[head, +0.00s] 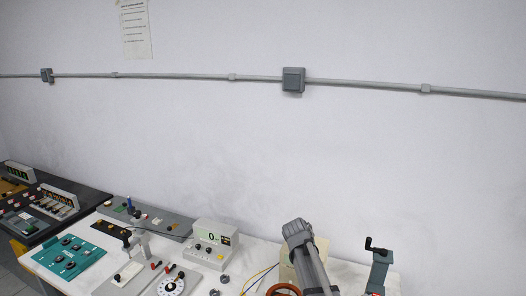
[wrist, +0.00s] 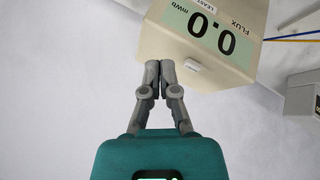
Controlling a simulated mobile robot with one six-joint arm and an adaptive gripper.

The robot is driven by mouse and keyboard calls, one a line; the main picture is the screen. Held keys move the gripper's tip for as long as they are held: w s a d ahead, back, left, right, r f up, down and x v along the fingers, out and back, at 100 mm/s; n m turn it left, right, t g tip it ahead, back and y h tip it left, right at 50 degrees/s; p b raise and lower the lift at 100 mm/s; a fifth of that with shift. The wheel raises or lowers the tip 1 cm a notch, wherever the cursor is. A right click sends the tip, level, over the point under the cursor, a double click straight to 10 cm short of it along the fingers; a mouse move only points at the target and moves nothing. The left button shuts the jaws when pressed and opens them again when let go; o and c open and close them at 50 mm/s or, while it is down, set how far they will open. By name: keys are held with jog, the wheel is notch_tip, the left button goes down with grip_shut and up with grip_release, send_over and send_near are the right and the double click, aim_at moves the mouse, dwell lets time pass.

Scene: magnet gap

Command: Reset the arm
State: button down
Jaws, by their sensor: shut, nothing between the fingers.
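My gripper (wrist: 158,88) is shut and empty in the wrist view, its two grey fingertips together. In that view the fingertips are at the near lower edge of a cream meter box (wrist: 160,42) whose display reads 0.0, with the words FLUX and mwb. I cannot tell if they touch it. In the head view my grey arm rises at the lower right, in front of a cream box; my fingertips are not clear there.
A dark bench with instruments is at the left. The wall (head: 300,160) carries a conduit.

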jog(key=s+f+g+y, duration=0.1)
jog(key=s+g+y, duration=0.1)
jog(key=s, duration=0.9)
jog(key=s+a+f+g+y, duration=0.1)
jog(key=s+f+g+y, duration=0.1)
jog(key=s, duration=1)
jog(key=shift+f+g+y, duration=0.15)
jog(key=shift+g+y, duration=0.35)
